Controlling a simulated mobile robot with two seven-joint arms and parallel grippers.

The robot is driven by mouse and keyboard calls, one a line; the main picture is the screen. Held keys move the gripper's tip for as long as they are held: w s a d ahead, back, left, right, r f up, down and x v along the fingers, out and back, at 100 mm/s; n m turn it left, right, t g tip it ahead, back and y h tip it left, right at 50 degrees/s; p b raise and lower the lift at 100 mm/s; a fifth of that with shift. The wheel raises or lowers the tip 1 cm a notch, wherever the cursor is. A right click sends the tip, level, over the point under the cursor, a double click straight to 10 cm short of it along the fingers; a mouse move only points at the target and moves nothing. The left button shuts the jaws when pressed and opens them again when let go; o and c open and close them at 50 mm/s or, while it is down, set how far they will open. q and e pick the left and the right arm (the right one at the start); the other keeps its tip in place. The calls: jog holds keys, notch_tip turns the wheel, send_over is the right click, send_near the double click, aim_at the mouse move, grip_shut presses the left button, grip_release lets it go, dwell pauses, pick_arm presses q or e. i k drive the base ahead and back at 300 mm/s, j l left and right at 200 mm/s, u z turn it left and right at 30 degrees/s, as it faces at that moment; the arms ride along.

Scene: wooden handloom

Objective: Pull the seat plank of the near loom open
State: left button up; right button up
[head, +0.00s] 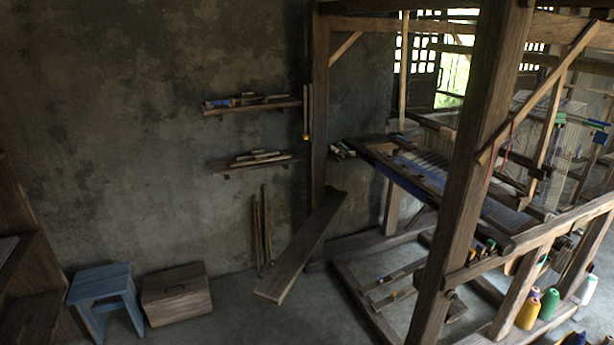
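The near loom (458,190) is a dark wooden frame with thick posts, filling the right half of the head view. A long, flat wooden plank (300,248), which looks like the seat plank, is at the loom's left side. Its far end is by the rear left post (320,130). Its near end points out toward the lower left, away from the frame. I cannot tell whether the near end touches the floor. Neither of my grippers is in view.
A blue stool (102,285) and a wooden box (176,294) stand at the lower left. Two wall shelves (252,108) hold tools, and thin sticks (262,235) lean on the wall. Thread cones (528,310) stand at the lower right. Floor between box and loom is mostly clear.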

aim_at(274, 288)
jog(key=i+l, duration=0.4)
jog(key=i+l+u, duration=0.7)
jog(key=u, duration=1.15)
jog(key=k, duration=0.05)
